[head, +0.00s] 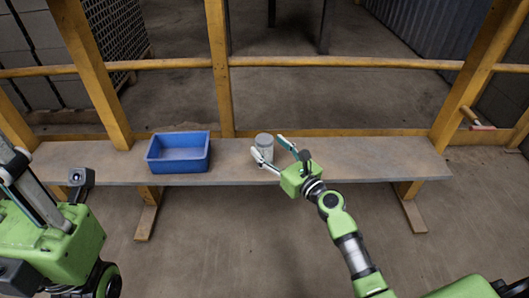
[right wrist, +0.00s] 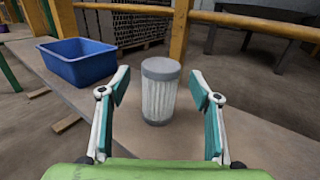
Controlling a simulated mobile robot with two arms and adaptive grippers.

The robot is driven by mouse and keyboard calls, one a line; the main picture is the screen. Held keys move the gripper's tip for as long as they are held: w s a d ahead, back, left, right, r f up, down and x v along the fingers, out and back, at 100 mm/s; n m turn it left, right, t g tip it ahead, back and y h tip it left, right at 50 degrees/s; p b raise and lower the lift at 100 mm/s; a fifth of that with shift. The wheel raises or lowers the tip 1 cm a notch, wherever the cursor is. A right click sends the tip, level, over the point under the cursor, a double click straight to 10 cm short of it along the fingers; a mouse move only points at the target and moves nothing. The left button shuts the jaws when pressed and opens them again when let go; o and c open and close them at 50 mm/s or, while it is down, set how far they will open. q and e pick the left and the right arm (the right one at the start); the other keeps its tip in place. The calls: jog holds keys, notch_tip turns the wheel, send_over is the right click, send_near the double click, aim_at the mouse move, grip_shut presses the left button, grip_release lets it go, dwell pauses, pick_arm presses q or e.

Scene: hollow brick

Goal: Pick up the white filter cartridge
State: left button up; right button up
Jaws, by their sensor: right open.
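The white filter cartridge (head: 264,146) stands upright on the bench, right of the blue bin. In the right wrist view the cartridge (right wrist: 161,92) has grey end caps and a pleated white body. My right gripper (head: 271,152) is open at the cartridge. In the right wrist view its two fingers (right wrist: 160,88) are spread to the left and right of the cartridge, with a gap on both sides. My left gripper (head: 20,185) is at the left edge of the head view, away from the bench; its fingertips cannot be made out clearly.
A blue bin (head: 179,165), seemingly empty, sits on the bench (head: 380,172) left of the cartridge. Yellow posts and a rail (head: 345,62) stand behind the bench. The bench's right part is clear. A hammer-like tool (head: 477,122) is at the far right.

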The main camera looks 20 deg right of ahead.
jog(key=x, duration=0.3)
jog(key=shift+w+f+b, duration=0.1)
jog(key=shift+w+b, duration=0.05)
jog(key=shift+b, duration=0.2)
jog(key=c, duration=1.3)
